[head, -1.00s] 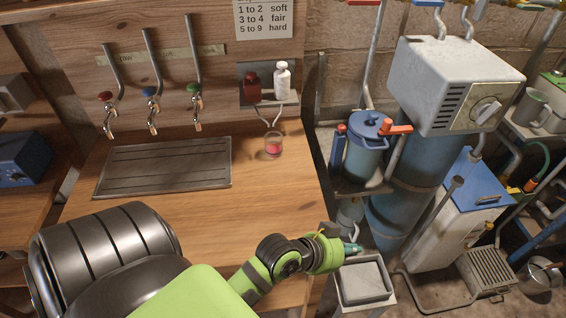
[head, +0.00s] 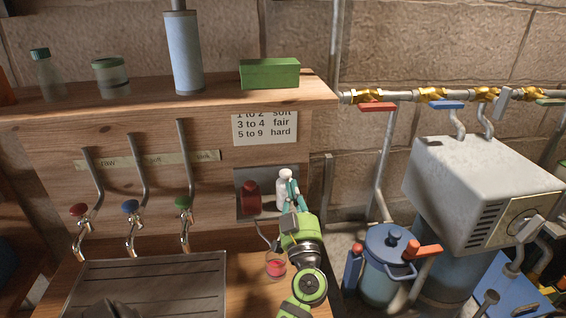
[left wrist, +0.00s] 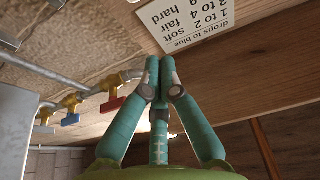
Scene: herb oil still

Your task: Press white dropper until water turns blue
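The white dropper (head: 283,190) stands upright in a dark recess of the wooden panel, right of a red dropper (head: 250,195). My left gripper (head: 292,185) is raised at the white dropper's right side, its teal fingers overlapping the dropper's edge. I cannot tell whether they touch it. In the left wrist view the left gripper's fingertips (left wrist: 160,62) are together with nothing visible between them. The glass (head: 275,265) below holds pink-red water and is partly hidden by my left arm.
A hardness card (head: 265,127) hangs above the recess; it also shows upside down in the left wrist view (left wrist: 185,18). A shelf (head: 215,91) with a green box (head: 270,73) juts out above. Taps stand left; a blue pot (head: 388,265) stands right.

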